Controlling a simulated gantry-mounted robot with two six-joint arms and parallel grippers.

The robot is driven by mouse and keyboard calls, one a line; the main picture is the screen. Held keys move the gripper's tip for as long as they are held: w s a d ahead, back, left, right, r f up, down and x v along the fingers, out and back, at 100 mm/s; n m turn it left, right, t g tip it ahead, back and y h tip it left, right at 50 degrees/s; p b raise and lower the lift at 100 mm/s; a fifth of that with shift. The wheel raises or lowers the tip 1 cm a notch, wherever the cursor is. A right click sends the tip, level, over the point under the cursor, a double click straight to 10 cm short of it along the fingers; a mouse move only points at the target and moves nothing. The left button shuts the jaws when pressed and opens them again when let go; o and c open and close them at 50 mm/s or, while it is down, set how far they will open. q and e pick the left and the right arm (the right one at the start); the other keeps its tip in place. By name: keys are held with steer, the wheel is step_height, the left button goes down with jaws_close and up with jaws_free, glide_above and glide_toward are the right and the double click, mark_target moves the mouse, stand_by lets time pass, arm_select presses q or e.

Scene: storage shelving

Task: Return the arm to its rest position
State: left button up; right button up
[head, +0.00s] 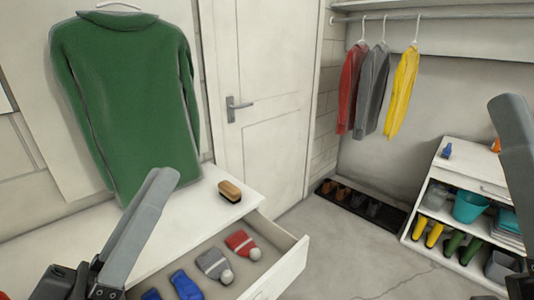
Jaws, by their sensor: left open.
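My left arm (140,230) comes up at the lower left, a grey link in front of the white drawer unit. At its lower end the dark parts of my left gripper (80,282) show at the bottom edge, partly cut off. It is open, and I see nothing held in it. My right arm (516,145) shows as a grey link at the right edge. Its gripper is not clearly visible.
An open drawer (285,268) holds red, grey and blue knitted items. A brush (230,191) lies on the unit top (195,205). A green sweater (130,100) hangs behind. A white shelf unit (420,200) stands right. The floor (345,255) between is clear.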

arm_select(q)
steer(key=s+a+r+m+t+y, duration=0.1)
steer(key=s+a+r+t+y, duration=0.4)
steer(key=a+r+y, duration=0.4)
step_height(320, 180, up, 37)
steer(key=d+p, duration=0.2)
steer(key=p, duration=3.5)
steer(key=shift+w+f+m, duration=0.2)
steer(key=shift+m, duration=0.1)
steer(key=shift+f, duration=0.1)
step_height(320, 180, down, 42)
steer(key=b, duration=4.1)
steer(key=shift+b, duration=0.35)
